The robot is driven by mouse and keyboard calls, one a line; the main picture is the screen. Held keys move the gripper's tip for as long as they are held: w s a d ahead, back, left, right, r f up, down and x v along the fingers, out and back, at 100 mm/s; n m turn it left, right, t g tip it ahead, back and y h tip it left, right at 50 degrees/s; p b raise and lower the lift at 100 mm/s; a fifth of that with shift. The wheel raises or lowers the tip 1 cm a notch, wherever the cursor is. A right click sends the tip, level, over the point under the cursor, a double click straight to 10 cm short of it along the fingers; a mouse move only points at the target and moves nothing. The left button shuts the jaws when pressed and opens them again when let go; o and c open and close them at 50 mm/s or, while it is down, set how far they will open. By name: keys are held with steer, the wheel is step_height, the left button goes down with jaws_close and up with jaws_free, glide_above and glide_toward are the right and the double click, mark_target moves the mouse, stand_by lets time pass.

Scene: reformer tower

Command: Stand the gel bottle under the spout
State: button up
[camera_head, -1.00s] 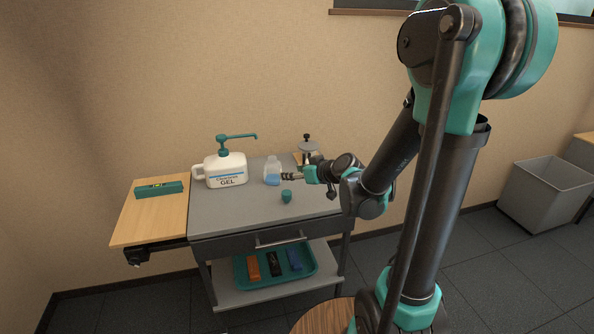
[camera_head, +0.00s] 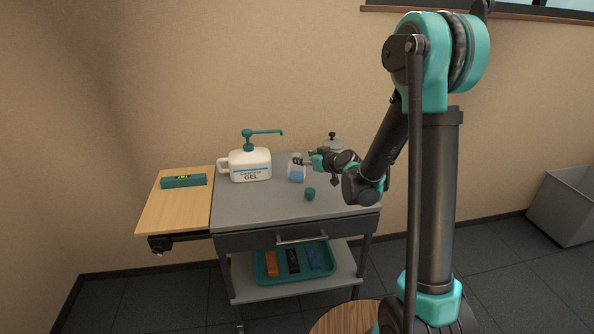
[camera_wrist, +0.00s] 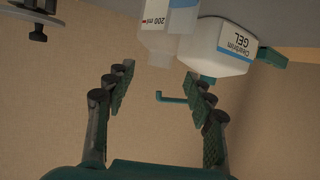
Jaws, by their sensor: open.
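The small clear gel bottle (camera_head: 297,174), with blue gel in its lower part, stands upright on the grey cart top. In the wrist view the bottle (camera_wrist: 165,38) appears upside down, with a 200 ml mark. The white pump dispenser (camera_head: 250,165), labelled GEL, stands to its left. Its teal spout (camera_head: 268,132) points right, toward the bottle's side. My gripper (camera_head: 299,161) is open near the bottle's top. In the wrist view my gripper (camera_wrist: 158,76) has its fingers spread, with the bottle beyond the fingertips and nothing held.
A teal cap (camera_head: 310,193) lies on the cart top (camera_head: 255,212) in front of the bottle. A metal object with a black knob (camera_head: 332,140) stands behind my wrist. A teal level (camera_head: 184,181) lies on the wooden side leaf (camera_head: 165,217). A teal tray (camera_head: 260,278) sits on the lower shelf.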

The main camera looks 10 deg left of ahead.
mark_target(295, 155)
steer(key=shift+x, duration=3.05)
jaws_close()
